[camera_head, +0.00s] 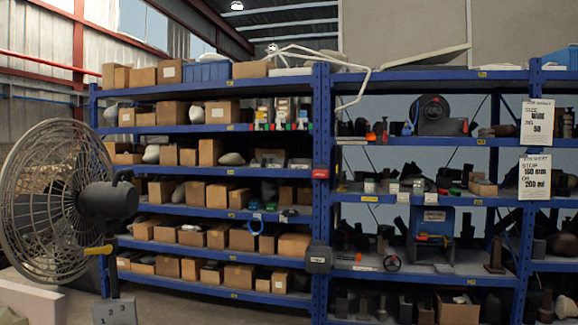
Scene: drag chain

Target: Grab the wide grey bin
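I cannot make out a wide grey bin for certain in the head view. A small dark grey box (319,258) is fixed to the post between the two shelf bays, but it is narrow. Neither of my grippers is in view.
A tall blue shelf rack (322,130) full of cardboard boxes (240,275) and dark parts spans the view. A blue bin (207,72) sits on its top left. A large fan (55,200) stands in front at the left. Some floor (170,305) shows clear before the left bay.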

